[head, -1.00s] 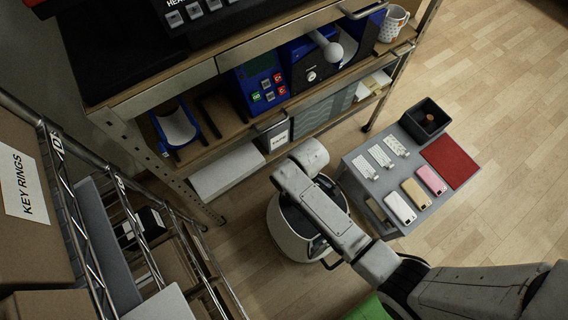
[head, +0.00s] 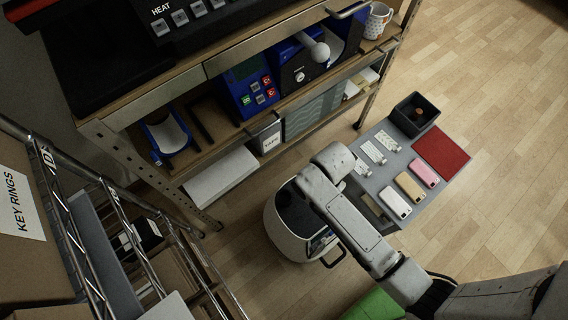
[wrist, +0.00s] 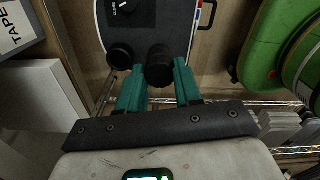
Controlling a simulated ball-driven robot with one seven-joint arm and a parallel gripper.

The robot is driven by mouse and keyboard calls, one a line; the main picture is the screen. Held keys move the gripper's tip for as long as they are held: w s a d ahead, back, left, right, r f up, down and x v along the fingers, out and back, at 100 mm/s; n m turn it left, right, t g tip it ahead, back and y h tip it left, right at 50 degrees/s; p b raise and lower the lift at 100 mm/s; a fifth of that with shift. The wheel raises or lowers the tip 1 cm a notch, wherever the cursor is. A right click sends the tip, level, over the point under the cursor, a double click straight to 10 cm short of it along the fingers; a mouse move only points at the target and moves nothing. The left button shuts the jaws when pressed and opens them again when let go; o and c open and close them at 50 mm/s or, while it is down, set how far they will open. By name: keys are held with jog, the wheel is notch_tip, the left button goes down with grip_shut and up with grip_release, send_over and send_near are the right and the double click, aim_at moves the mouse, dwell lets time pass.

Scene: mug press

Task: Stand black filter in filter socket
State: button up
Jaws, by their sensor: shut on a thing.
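In the wrist view, my gripper (wrist: 160,82) has two teal fingers shut on the black filter (wrist: 160,62), a dark cylinder whose round end shows between the fingertips. It is over the edge of a machine with a dark top and white rim (wrist: 103,20). A black round part (wrist: 120,56) lies just left of the filter at the machine's edge; I cannot tell whether it is the filter socket. In the head view, the white round machine (head: 285,240) stands on the floor, and my arm hides the gripper and filter.
A grey table (head: 372,187) with phone cases, a red mat (head: 440,152) and a dark bin (head: 415,112) stands right of the machine. A shelf with blue devices (head: 248,88) is behind. A wire rack (head: 100,215) is at left. A green object (wrist: 268,50) is near the gripper's right.

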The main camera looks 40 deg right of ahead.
jog(key=shift+w+a+f+b, duration=0.55)
jog(key=shift+w+a+f, duration=0.5)
jog(key=shift+w+f, duration=0.7)
jog(key=shift+w+a+f+b, duration=0.5)
jog(key=shift+w+a+f, duration=0.7)
jog(key=shift+f, duration=1)
jog(key=shift+w+a+f+b, duration=0.55)
jog(key=shift+w+a+f, duration=0.35)
jog(key=shift+w+f, duration=0.9)
jog(key=shift+s+f, duration=0.15)
jog(key=shift+f, duration=0.05)
jog(key=shift+f, duration=0.25)
jog(key=o, duration=1)
jog(key=shift+o, duration=0.2)
jog(key=shift+r, duration=0.1)
notch_tip(320, 180, up, 12)
jog(key=p, duration=0.3)
jog(key=shift+r, duration=0.25)
